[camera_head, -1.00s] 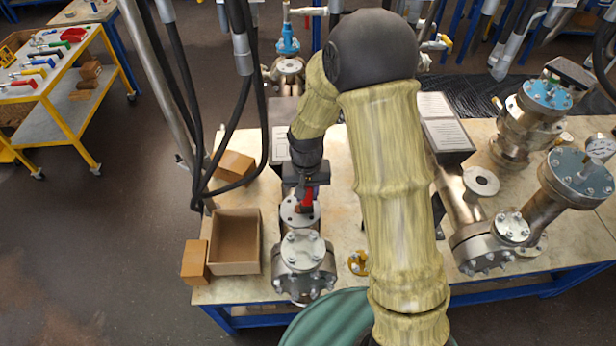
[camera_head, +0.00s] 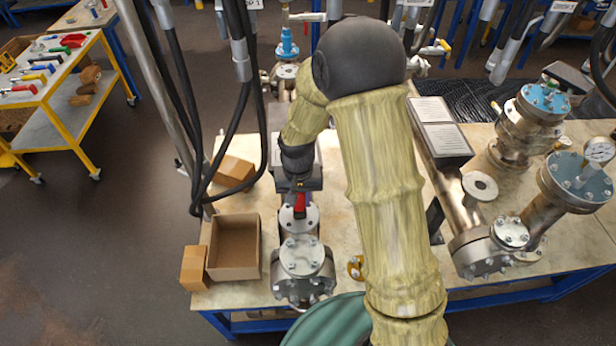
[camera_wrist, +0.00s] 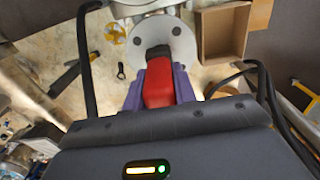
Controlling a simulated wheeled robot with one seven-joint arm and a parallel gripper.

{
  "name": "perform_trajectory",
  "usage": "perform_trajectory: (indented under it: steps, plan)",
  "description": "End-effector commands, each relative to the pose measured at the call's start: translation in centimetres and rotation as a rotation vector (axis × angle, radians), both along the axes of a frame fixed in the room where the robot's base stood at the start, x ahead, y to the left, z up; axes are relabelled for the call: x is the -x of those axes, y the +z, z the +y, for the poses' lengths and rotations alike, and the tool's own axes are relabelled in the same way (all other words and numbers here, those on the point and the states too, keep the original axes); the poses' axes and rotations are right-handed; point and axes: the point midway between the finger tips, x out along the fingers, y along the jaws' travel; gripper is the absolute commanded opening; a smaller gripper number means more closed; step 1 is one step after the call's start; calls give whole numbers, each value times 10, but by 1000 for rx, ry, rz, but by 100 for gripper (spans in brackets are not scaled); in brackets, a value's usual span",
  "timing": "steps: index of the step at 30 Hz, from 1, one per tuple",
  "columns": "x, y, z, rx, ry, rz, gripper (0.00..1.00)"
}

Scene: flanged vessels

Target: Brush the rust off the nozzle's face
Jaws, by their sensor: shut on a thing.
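My gripper (camera_head: 300,188) is shut on a red-handled tool (camera_head: 300,203), with purple fingers on both sides of its handle in the wrist view (camera_wrist: 158,90). The tool's dark far end lies over the face of a round, pale metal nozzle flange (camera_wrist: 178,42). The tool covers part of the face. I cannot tell whether its working end touches the face, and I cannot make out rust.
An open cardboard box (camera_head: 234,245) stands left of the vessel, with smaller brown boxes beside it. Black hoses (camera_head: 240,140) hang close to my arm's left. Another flanged assembly with a gauge (camera_head: 598,152) stands at right. A yellow-framed tool cart (camera_head: 60,95) is far left.

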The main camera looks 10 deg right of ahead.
Motion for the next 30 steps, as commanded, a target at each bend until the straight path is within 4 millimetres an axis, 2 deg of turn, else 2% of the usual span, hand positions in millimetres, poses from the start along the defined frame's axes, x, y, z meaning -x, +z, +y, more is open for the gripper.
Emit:
perform_trajectory:
  steps: [6, 8, 10, 30]
  plan:
    - [1, -1, -16, 0, 8, 0, 4]
    - [1, 7, -16, 0, 9, 0, 4]
    - [0, 24, -16, -1, 9, -5, 4]
    - [1, 78, -17, 0, 6, -1, 4]
